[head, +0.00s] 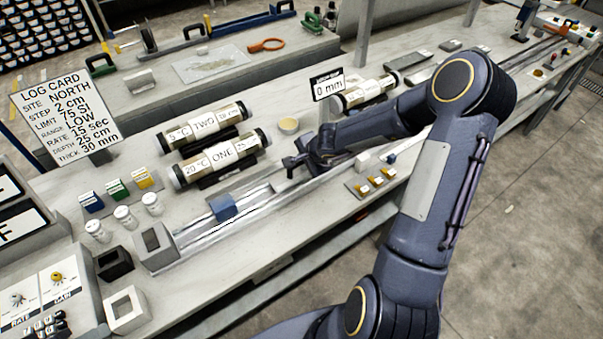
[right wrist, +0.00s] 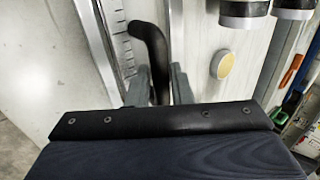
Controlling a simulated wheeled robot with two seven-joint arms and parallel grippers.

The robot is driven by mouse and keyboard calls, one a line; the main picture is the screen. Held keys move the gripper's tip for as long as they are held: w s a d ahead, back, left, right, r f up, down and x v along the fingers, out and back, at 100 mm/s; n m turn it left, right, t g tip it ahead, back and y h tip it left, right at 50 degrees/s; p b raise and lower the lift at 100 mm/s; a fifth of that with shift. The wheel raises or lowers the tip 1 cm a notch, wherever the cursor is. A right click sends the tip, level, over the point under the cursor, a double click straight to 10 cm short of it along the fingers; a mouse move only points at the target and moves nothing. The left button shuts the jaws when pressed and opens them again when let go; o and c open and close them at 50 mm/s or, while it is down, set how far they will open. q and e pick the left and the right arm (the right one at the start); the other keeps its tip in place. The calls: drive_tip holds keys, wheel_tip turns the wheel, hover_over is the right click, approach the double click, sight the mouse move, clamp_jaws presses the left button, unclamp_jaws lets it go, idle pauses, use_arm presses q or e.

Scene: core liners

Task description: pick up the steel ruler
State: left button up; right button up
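A strip with dark tick marks, which looks like the steel ruler (right wrist: 119,42), shows in the right wrist view left of a black curved handle (right wrist: 152,45). I cannot tell whether the handle belongs to it. My right gripper (right wrist: 160,72) has its grey fingers on either side of the handle, very near it; whether they press on it is unclear. In the head view my right gripper (head: 293,163) is low over the bench rail, and my arm hides part of what is there. I cannot pick out the ruler in that view. My left gripper is out of view.
Two labelled core tubes, ONE (head: 222,157) and TWO (head: 205,124), lie behind the rail. A blue slider block (head: 223,207) sits on the rail to the left. A 0 mm sign (head: 328,86) stands behind my arm. Small yellow-topped blocks (head: 376,183) lie at the front edge.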

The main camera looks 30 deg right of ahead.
drive_tip(key=shift+w+a+f, duration=0.1)
drive_tip(key=shift+w+f, duration=0.2)
drive_tip(key=shift+f, duration=0.05)
clamp_jaws()
drive_tip(key=shift+r, duration=0.15)
